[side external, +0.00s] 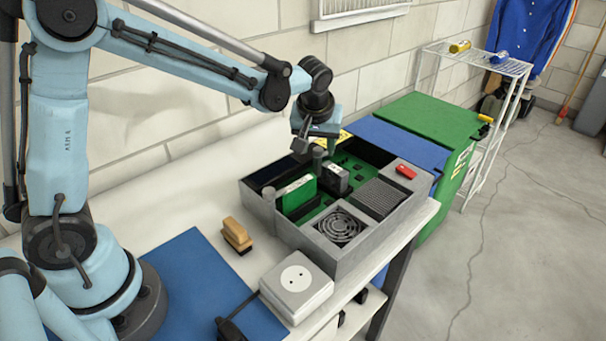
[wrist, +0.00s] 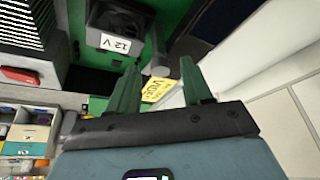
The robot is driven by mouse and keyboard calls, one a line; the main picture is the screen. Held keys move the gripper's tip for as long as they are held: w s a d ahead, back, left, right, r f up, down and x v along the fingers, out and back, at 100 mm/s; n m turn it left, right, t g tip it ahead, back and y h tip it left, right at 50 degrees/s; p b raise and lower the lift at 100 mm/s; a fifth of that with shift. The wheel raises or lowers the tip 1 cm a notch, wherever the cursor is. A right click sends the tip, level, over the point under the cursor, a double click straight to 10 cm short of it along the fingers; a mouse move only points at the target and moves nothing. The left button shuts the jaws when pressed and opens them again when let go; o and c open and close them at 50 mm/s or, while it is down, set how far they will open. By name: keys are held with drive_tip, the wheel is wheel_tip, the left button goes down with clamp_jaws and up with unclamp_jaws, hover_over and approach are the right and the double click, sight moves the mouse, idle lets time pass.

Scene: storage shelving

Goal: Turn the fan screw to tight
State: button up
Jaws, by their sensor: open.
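A grey electronics box (side external: 290,237) stands on the bench with a round fan grille (side external: 340,226) at its near end. A grey screw-like knob (side external: 269,194) stands up at the box's left corner. A second grey knob (side external: 318,156) stands at the back wall, just below my gripper (side external: 306,142). I cannot tell which knob is the fan screw. In the wrist view my gripper (wrist: 158,72) is open, with its two green fingers apart. A grey knob (wrist: 160,63) shows beyond and between the fingertips, and nothing is visibly held.
The box holds a green circuit board (side external: 348,166), a black block marked 12 V (wrist: 115,43) and a red part (side external: 405,171). A white socket box (side external: 296,285), a wood-handled brush (side external: 237,235) and a blue mat (side external: 195,285) lie nearby. A wall runs behind.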

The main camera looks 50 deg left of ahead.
drive_tip(key=shift+f, duration=0.1)
clamp_jaws()
idle(0.3)
drive_tip(key=shift+m, duration=0.3)
drive_tip(key=m+h, duration=0.1)
drive_tip(key=m, duration=0.2)
drive_tip(key=shift+a+t, duration=0.2)
drive_tip(key=shift+t, duration=0.2)
drive_tip(key=m+h, duration=0.2)
drive_tip(key=m, duration=0.2)
drive_tip(key=shift+s+a, duration=0.1)
drive_tip(key=shift+a, duration=0.05)
drive_tip(key=m, duration=0.2)
drive_tip(key=m+h, duration=0.1)
drive_tip(key=m, duration=0.1)
drive_tip(key=shift+a+m, duration=0.2)
drive_tip(key=shift+m, duration=0.1)
drive_tip(key=shift+a+m+g+h, duration=0.1)
drive_tip(key=shift+m+g+h, duration=0.65)
drive_tip(key=shift+m, duration=1.15)
